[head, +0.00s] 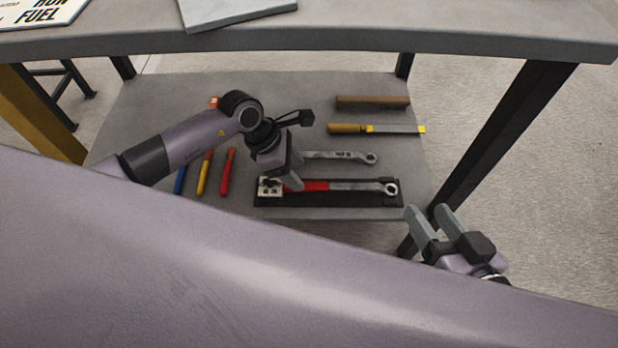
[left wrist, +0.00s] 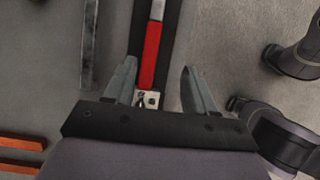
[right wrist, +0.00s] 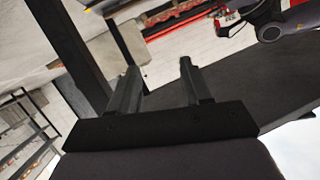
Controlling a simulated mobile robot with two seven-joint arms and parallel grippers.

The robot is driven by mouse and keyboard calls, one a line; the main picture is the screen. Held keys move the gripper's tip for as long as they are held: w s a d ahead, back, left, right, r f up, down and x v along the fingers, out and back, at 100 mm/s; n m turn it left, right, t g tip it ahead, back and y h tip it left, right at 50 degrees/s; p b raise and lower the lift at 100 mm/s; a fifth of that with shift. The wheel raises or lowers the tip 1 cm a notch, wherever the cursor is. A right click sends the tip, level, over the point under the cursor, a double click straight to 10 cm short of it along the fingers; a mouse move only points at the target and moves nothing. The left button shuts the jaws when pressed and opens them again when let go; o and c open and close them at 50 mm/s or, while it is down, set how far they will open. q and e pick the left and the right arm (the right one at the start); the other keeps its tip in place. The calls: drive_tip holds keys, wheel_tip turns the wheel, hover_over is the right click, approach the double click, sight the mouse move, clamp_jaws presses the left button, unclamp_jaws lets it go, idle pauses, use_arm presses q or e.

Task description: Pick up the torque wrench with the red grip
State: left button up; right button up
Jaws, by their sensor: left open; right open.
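The torque wrench with the red grip (head: 318,186) lies in a black tray (head: 330,201) on the lower shelf in the head view. Its red grip is toward the left and its ring end toward the right. My left gripper (head: 296,178) is open above the grip end and hides part of it. In the left wrist view the red grip (left wrist: 151,55) runs up between the two open fingers (left wrist: 160,88), nearer the left finger. Whether the fingers touch it cannot be told. My right gripper (head: 428,222) is open and empty at the right, beside the table leg.
A grey wrench (head: 342,156) lies just behind the tray. A file with a wooden handle (head: 378,129) and a brown block (head: 372,103) lie further back. Red (head: 227,172), yellow (head: 204,174) and blue handled tools lie left. The tabletop (head: 400,35) overhangs the shelf (head: 300,85).

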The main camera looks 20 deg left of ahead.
sight(276, 192)
use_arm(q)
drive_tip(key=shift+w+a+f+y+b, duration=0.4)
drive_tip(key=shift+a+f, duration=0.15)
drive_tip(key=shift+f, duration=0.1)
drive_tip(key=b+x, duration=0.3)
drive_tip(key=x, duration=0.2)
drive_tip(key=shift+f, duration=0.15)
drive_tip(key=shift+w+d+f, duration=0.1)
drive_tip(key=shift+d+f, duration=0.05)
drive_tip(key=shift+f, duration=0.3)
clamp_jaws()
drive_tip(key=shift+w+r, duration=0.1)
drive_tip(key=shift+r, duration=0.05)
use_arm(e)
drive_tip(key=shift+s+d+r+n+t+h, duration=0.15)
drive_tip(key=shift+d+n+t, duration=0.25)
drive_tip(key=shift+d, duration=0.2)
drive_tip(key=shift+s+d+f+n+t+h, duration=0.15)
drive_tip(key=shift+d+n+t, duration=0.2)
drive_tip(key=shift+d, duration=0.2)
